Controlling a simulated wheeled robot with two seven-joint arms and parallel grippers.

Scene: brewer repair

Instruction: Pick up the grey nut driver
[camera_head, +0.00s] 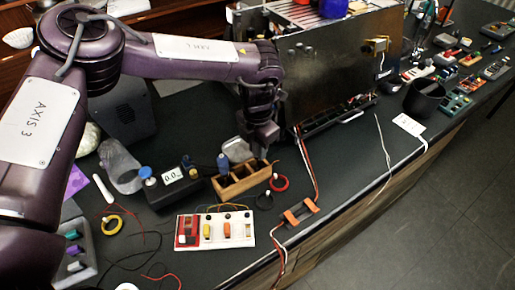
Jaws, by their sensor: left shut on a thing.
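My left gripper (263,146) comes down from the top left, over the back right end of a small wooden rack (232,190) with several compartments. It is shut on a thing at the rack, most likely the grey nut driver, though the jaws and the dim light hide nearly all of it. I cannot tell whether its tip is still inside a compartment. A blue-handled tool (223,162) stands upright at the rack's back left. My right gripper is not in view.
A steel brewer (335,70) stands behind right of the rack. Loose wires cross the front edge. A black cup (424,98) stands right.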

